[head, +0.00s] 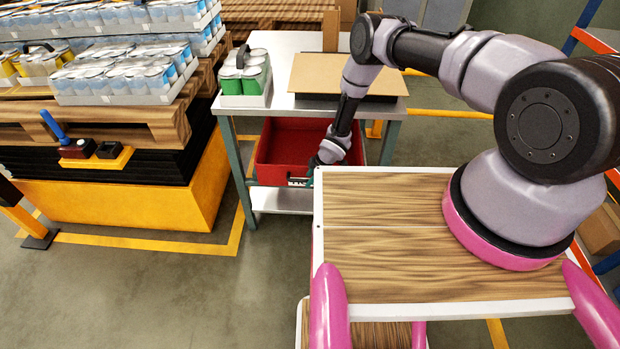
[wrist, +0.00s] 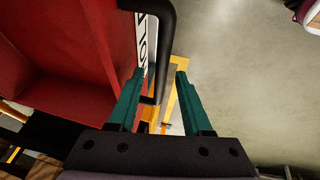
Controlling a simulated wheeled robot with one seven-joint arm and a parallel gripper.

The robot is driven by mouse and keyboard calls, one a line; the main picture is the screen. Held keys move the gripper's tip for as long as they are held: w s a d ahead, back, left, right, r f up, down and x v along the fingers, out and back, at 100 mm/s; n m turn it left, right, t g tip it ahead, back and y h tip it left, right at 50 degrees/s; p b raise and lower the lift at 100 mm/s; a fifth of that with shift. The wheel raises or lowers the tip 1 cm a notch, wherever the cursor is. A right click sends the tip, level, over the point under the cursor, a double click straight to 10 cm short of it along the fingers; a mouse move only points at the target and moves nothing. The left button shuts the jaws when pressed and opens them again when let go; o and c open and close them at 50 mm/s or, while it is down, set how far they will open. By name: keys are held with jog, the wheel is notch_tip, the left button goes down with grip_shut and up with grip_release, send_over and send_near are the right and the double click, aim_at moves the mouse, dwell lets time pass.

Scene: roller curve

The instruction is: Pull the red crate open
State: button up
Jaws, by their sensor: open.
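The red crate (head: 272,163) sits under the grey worktable, above its lower shelf, with part of its inside showing. In the wrist view the crate (wrist: 60,62) fills the left side. A white label with dark lettering is on its front. A black bar handle (wrist: 167,45) stands out from that front. My gripper (wrist: 160,74) is open, with one teal finger on each side of the handle's lower part. I see a gap beside the bar and cannot tell contact.
The worktable (head: 287,47) holds green cans (head: 243,80) in a carrier and a cardboard sheet (head: 345,76). A yellow-sided pallet platform (head: 130,205) stands at left. Its loaded pallets rise beside the table. Free grey floor (head: 190,290) lies in front.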

grip_shut()
dwell(1.4)
